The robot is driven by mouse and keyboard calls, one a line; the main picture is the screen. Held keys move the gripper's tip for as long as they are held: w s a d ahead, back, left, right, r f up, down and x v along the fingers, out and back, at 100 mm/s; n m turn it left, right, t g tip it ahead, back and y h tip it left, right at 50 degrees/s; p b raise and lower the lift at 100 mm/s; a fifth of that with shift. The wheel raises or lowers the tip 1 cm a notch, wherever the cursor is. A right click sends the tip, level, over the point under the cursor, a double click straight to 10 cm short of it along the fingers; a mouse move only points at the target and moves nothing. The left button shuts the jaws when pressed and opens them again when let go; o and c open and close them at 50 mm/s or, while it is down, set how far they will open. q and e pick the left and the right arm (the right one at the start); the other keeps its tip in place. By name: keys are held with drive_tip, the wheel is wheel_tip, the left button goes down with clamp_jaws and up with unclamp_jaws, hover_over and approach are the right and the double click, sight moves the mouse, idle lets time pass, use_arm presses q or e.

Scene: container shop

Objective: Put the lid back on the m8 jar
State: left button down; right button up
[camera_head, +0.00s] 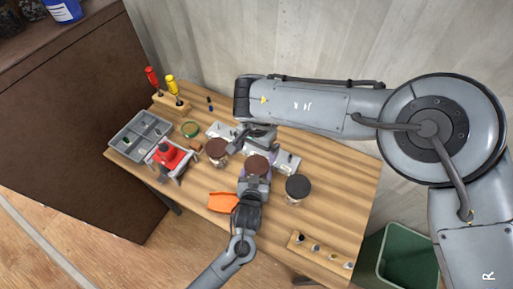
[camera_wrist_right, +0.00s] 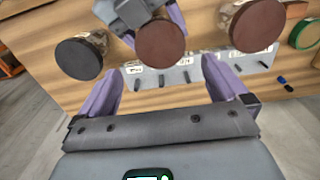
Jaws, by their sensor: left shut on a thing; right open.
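Three jars stand in a row on the wooden table (camera_head: 335,190). The middle one has a brown lid (camera_head: 257,165) over it; this lid also shows in the right wrist view (camera_wrist_right: 160,45). Its body is mostly hidden, and I cannot tell how firmly the lid is seated. My left gripper (camera_head: 253,185) is shut around the middle jar, below the lid. My right gripper (camera_head: 260,145) is open; in its wrist view its purple fingers (camera_wrist_right: 163,80) are apart and empty, near the brown lid. Which jar is m8 is not readable.
A brown-lidded jar (camera_head: 217,147) and a black-lidded jar (camera_head: 298,187) flank the middle one. A green-rimmed round item (camera_head: 190,129), grey tray (camera_head: 117,143), red device (camera_head: 168,156), screwdriver rack (camera_head: 172,104), orange tray (camera_head: 221,202) and peg strip (camera_head: 319,253) surround them.

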sight(256, 165)
drive_tip(key=shift+f, duration=3.9)
drive_tip(key=shift+c, duration=0.2)
drive_tip(key=c, duration=0.9)
drive_tip(key=m, duration=0.3)
drive_tip(key=shift+m, duration=0.3)
drive_tip(key=o, duration=0.9)
drive_tip(key=shift+o, duration=0.2)
drive_tip(key=shift+r, duration=0.2)
